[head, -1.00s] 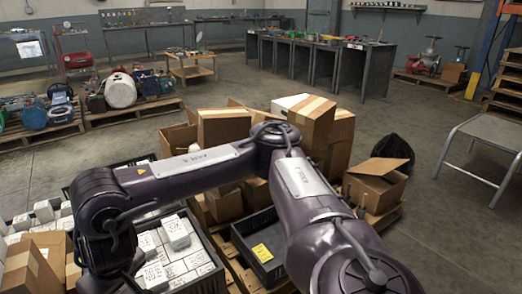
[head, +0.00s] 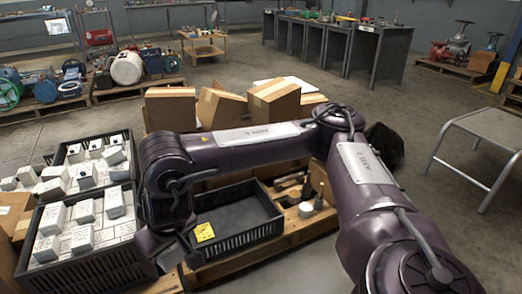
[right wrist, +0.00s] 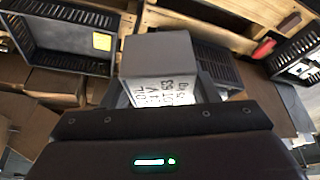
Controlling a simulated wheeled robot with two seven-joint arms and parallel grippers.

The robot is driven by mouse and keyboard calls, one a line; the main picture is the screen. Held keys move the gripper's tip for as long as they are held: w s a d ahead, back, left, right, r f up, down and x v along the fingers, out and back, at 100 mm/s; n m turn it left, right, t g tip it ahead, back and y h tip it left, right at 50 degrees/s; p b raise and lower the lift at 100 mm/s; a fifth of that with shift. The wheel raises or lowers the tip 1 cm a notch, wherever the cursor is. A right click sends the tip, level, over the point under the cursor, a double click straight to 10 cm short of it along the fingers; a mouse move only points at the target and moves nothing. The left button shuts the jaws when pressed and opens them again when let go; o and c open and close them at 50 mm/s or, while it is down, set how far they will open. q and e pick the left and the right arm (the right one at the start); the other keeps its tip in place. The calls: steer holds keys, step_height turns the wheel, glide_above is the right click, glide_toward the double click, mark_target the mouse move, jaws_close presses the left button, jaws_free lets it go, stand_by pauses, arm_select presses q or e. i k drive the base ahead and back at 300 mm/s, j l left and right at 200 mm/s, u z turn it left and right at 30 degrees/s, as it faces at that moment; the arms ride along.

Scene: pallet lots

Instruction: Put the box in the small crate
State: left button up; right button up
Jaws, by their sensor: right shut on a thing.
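My right gripper (right wrist: 165,95) is shut on a white box (right wrist: 158,55) with black handwriting, seen close up in the right wrist view. In the head view my right arm reaches across from the right and its wrist points down, left of the small crate; the held box is mostly hidden there. A black crate with a yellow label also shows at the upper left of the right wrist view (right wrist: 30,40). My left gripper is not in view.
A larger black crate (head: 92,272) with several white boxes stands at left, with another filled crate behind it. Cardboard boxes (head: 273,101) stand behind my arm. Bottles and tools (head: 305,208) lie on the pallet right of the small crate. A metal table (head: 490,128) stands at right.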

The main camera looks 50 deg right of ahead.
mark_target(259, 214)
steer(key=i+l, duration=0.1)
steer(key=l, duration=0.25)
steer(key=i+l+z, duration=0.1)
steer(key=l, duration=0.3)
steer(key=i+l, duration=0.1)
steer(key=l, duration=0.25)
steer(key=i+l, duration=0.1)
steer(key=l, duration=0.25)
steer(key=i+l+z, duration=0.1)
steer(key=l, duration=0.3)
steer(key=i+l, duration=0.15)
steer(key=l, duration=0.2)
steer(key=i+l, duration=0.15)
steer(key=l+z, duration=0.05)
steer(key=l, duration=0.05)
